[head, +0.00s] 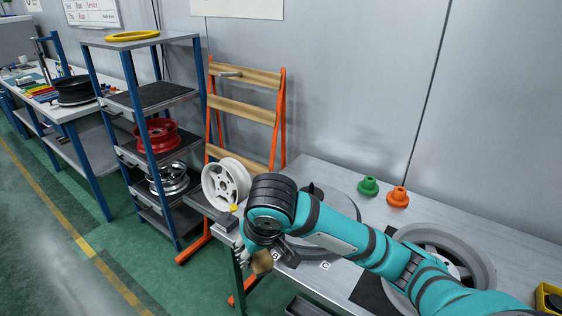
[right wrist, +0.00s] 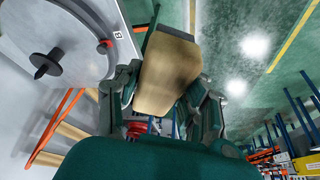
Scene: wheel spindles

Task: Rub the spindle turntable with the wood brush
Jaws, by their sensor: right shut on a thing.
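The wood brush (right wrist: 165,75) is a tan block held between the fingers of my right gripper (right wrist: 168,95). In the head view the brush (head: 262,262) hangs past the front edge of the table, with the right gripper (head: 255,250) shut on it. The spindle turntable (head: 340,202) is a grey disc on the table, partly hidden behind my right arm. In the right wrist view the turntable (right wrist: 85,30) lies to the left, with a dark spindle (right wrist: 46,64) at its middle. The brush is apart from the disc. My left gripper is not in view.
A white wheel (head: 225,183) is mounted at the table's left end. Green (head: 369,187) and orange (head: 398,197) cones stand at the back. A grey wheel (head: 479,262) lies at the right. A shelf rack (head: 155,95) and an orange-framed stand (head: 282,110) are at the left.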

